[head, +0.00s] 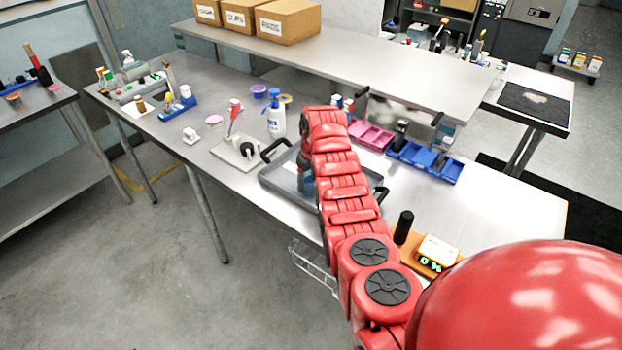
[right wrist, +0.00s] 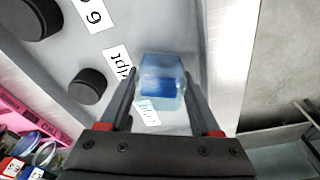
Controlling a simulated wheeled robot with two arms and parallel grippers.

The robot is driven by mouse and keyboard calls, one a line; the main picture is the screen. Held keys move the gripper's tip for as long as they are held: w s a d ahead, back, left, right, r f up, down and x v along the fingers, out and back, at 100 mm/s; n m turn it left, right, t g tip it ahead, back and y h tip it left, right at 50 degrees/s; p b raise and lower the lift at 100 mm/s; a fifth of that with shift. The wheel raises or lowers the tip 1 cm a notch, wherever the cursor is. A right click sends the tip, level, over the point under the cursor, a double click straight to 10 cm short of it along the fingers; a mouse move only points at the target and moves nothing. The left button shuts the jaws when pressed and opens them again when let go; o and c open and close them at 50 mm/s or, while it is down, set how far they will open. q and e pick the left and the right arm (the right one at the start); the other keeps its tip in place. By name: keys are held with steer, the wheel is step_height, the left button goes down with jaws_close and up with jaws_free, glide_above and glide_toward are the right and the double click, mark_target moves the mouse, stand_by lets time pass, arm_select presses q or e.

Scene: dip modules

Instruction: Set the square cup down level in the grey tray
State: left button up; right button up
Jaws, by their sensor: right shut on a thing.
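The grey tray (head: 276,184) has black handles and lies on the steel table, partly hidden by my right arm. In the right wrist view, the square cup (right wrist: 163,82) is translucent blue with a darker blue band inside. It sits between the fingers of my right gripper (right wrist: 161,90), which is shut on it. In the head view, the gripper is over the tray area, mostly hidden behind the red arm, and the cup cannot be made out clearly. I cannot tell whether the cup touches the surface below. My left gripper is not in view.
The pink bin (head: 371,134) and blue bins (head: 425,161) stand right of the tray. A white bottle with a blue top (head: 275,118) stands behind it, and a board with a black knob (head: 240,150) lies left. A black cylinder (head: 403,227) stands near a small scale (head: 438,252).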

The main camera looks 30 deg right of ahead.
steer(key=shift+f+b, duration=0.35)
steer(key=shift+f, duration=0.2)
stand_by(0.4)
steer(key=o, duration=1.4)
